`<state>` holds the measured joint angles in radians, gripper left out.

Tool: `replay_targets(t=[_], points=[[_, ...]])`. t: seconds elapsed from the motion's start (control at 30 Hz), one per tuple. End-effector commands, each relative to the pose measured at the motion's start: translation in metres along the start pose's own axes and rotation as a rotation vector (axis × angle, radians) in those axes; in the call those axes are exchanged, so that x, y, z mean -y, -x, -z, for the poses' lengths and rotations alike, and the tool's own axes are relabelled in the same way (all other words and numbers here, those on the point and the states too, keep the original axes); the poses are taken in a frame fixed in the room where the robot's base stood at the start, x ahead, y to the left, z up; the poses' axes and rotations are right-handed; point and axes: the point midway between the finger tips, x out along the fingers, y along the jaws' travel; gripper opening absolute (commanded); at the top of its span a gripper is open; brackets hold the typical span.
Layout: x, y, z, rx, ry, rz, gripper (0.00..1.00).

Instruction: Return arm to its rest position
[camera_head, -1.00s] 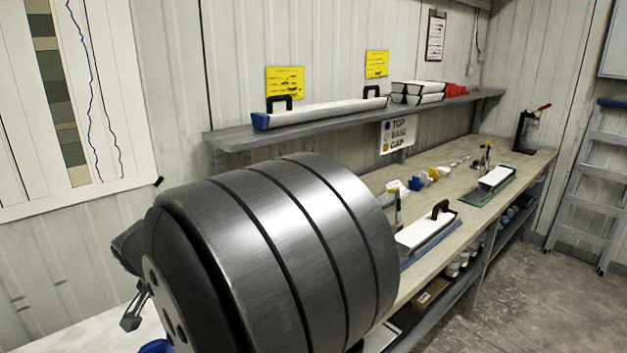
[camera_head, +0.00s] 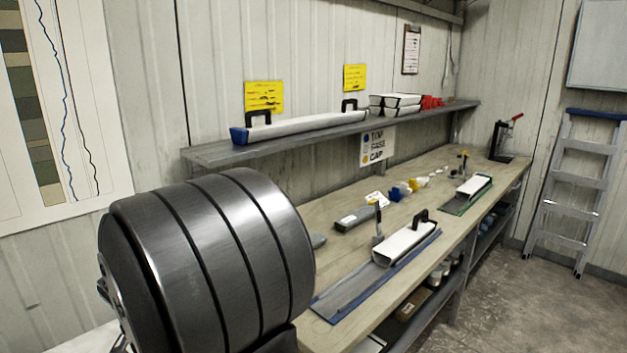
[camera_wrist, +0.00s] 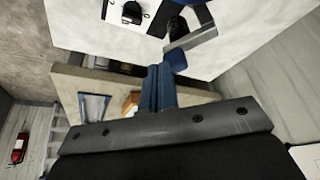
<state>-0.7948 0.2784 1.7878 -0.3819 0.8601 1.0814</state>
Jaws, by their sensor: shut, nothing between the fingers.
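My gripper (camera_wrist: 158,88) shows in the wrist view with its two blue fingers pressed together and nothing between them. It is in the air and touches nothing that I can see. In the head view my large dark arm link fills the lower left and the fingers are hidden. A long white core liner with a blue end (camera_head: 310,127) lies on the wall shelf. A white liner piece with a black handle (camera_head: 405,243) stands on a blue-edged tray (camera_head: 345,291) on the bench.
The wooden bench (camera_head: 340,250) runs along the wall under the grey shelf (camera_head: 215,155). Small blue and yellow caps (camera_head: 398,192) and a second, green-edged tray (camera_head: 455,208) are on it. A ladder (camera_head: 575,200) stands at right. A red extinguisher (camera_wrist: 19,147) shows in the wrist view.

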Motion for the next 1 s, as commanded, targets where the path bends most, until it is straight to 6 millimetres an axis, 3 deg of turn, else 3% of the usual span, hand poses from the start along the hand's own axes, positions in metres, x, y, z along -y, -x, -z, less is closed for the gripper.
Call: replay_targets(t=[0.5,0.6,1.0], points=[[-0.011,0.096,0.002,-0.004,-0.001,0.006,0.0],[-0.009,0.069,0.0,0.003,0.001,-0.003,0.0],[0.001,-0.008,-0.001,0.002,0.001,-0.002,0.0]])
